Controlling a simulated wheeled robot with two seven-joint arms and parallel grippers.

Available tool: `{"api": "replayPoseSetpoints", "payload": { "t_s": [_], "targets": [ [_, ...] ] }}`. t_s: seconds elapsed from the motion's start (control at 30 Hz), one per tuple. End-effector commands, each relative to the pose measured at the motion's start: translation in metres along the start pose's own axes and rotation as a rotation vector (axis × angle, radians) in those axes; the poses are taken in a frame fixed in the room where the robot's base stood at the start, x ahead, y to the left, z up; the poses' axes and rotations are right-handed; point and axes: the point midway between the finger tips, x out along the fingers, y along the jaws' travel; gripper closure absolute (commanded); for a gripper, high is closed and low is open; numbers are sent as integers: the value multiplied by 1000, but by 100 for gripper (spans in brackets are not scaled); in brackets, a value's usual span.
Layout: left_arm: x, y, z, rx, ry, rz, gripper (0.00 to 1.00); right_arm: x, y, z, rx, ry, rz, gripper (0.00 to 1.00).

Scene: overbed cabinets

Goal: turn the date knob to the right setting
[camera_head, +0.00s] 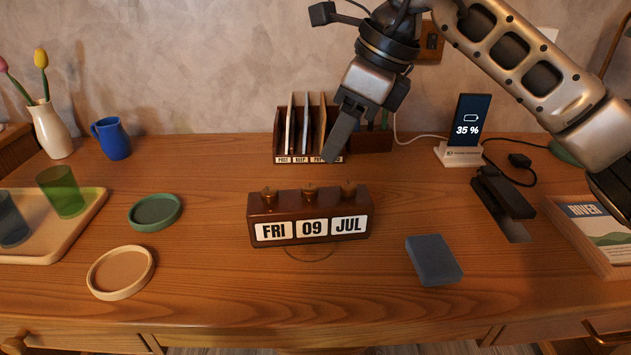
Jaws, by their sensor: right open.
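The brown wooden block calendar (383,233) stands on the desk and reads FRI, 09 and JUL in three white windows. Three small knobs sit on its top: the left knob (268,194) above FRI, the middle knob (309,191) above 09, and the right knob (348,188) above JUL. My right gripper (336,150) points down from the upper right, above and behind the calendar, apart from the knobs. It is open, with nothing seen in it. Its fingers overlap in this view, so the gap is hidden. My left gripper is out of view.
A file rack (283,143) stands behind my right gripper. A blue-grey block (433,260) lies right of the calendar, a black stapler (503,198) farther right. Coasters (121,272) and a tray (82,222) are left.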

Motion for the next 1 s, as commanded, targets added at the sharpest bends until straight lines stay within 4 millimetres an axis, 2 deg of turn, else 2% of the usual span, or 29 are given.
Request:
{"api": "replayPoseSetpoints", "payload": {
  "t_s": [0.03, 0.2, 0.4, 0.6, 0.87, 1.0],
  "targets": [
    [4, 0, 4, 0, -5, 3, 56, 15, 1, -1, -2, 1, 5, 55],
    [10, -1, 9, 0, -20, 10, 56, 50, 1, 0, -1, 0, 5, 55],
    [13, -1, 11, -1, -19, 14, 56, 78, 1, 0, 0, -2, 3, 55],
    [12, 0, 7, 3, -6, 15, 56, 89, 1, 1, -1, -2, 2, 55],
    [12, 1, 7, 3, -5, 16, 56, 89, 1, 1, -1, -2, 2, 55],
    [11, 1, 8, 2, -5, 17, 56, 89, 1, 1, -1, -2, 2, 94]
  ]
}}
